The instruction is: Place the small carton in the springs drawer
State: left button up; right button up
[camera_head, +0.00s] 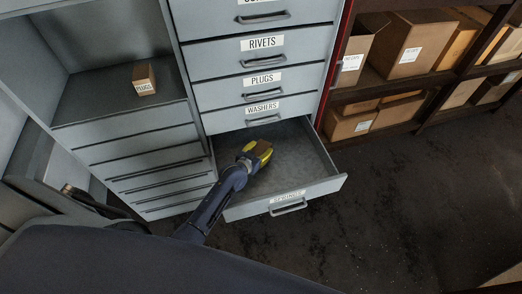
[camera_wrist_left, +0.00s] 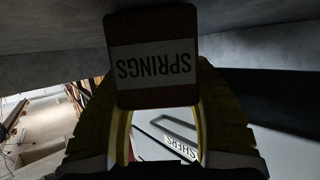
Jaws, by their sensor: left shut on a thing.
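The springs drawer (camera_head: 316,186), labelled SPRINGS, is pulled open at the bottom of the grey cabinet. My left gripper (camera_head: 257,152) has yellow fingers and is over the open drawer, near its left rear part. It is shut on a small brown carton (camera_head: 264,147). In the left wrist view the carton (camera_wrist_left: 155,58) sits between the fingertips, and its SPRINGS label appears upside down. I cannot tell whether the carton touches the drawer floor. My right gripper is not in view.
Closed drawers marked RIVETS (camera_head: 262,43), PLUGS (camera_head: 263,78) and WASHERS (camera_head: 262,107) are above the open one. Another small carton (camera_head: 144,79), labelled PLUGS, stands on the left shelf. Larger cardboard boxes (camera_head: 411,43) fill the right rack. The drawer's right part looks empty.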

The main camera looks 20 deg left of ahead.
pick_arm(q)
jog(key=shift+f, duration=0.15)
jog(key=o, duration=1.3)
jog(key=shift+o, duration=0.2)
jog(key=shift+v, duration=3.85)
jog(key=shift+w, duration=0.1)
